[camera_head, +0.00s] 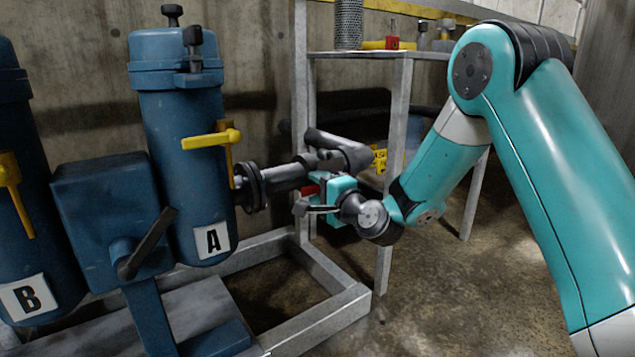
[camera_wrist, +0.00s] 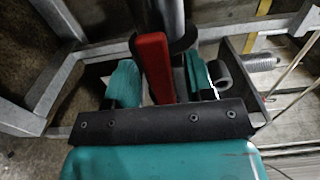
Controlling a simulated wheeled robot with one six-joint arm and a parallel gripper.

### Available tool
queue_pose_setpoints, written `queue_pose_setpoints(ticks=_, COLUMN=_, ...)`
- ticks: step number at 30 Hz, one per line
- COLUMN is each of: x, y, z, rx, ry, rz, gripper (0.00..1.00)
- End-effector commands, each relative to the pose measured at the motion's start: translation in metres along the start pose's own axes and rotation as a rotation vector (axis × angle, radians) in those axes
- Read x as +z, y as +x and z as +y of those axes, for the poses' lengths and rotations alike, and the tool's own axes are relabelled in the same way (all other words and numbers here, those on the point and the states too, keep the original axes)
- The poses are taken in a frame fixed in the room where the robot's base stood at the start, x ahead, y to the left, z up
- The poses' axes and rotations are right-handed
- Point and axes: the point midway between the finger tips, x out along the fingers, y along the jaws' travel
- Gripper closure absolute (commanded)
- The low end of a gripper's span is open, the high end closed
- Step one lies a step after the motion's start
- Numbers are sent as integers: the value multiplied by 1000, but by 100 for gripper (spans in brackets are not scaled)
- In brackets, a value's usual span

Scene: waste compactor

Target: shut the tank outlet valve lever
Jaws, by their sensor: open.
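The red valve lever (camera_wrist: 152,65) shows in the wrist view as a long flat handle. It runs from beside a dark grey pipe (camera_wrist: 173,14) down between my two teal fingers. In the head view only a small red part of the lever (camera_head: 308,190) shows beside my gripper (camera_head: 322,190), at the outlet pipe (camera_head: 285,178) right of blue tank A. My gripper hides the rest of the lever and the valve body.
Blue tank A (camera_head: 180,120) has a yellow lever (camera_head: 212,139). Tank B (camera_head: 35,270) is at the left, and a blue box with a dark handle (camera_head: 148,243) stands between. A grey metal frame (camera_head: 335,315) surrounds the pipe below. Open floor (camera_head: 450,300) lies right of it.

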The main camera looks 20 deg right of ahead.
Motion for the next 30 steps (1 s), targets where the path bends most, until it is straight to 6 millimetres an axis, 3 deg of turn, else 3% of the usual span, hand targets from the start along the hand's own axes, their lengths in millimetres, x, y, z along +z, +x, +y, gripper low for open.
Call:
queue_pose_setpoints(ticks=10, x=0, y=4, z=0, rx=0, ry=0, rz=0, gripper=51)
queue_pose_setpoints(ticks=15, x=0, y=4, z=0, rx=0, ry=0, rz=0, gripper=90)
queue_pose_setpoints(ticks=17, x=0, y=4, z=0, rx=0, ry=0, rz=0, gripper=100)
queue_pose_setpoints(ticks=23, x=0, y=4, z=-4, rx=1, ry=18, rz=1, gripper=100)
queue_pose_setpoints(ticks=30, x=-3, y=4, z=-26, rx=3, ry=215, rz=3, gripper=100)
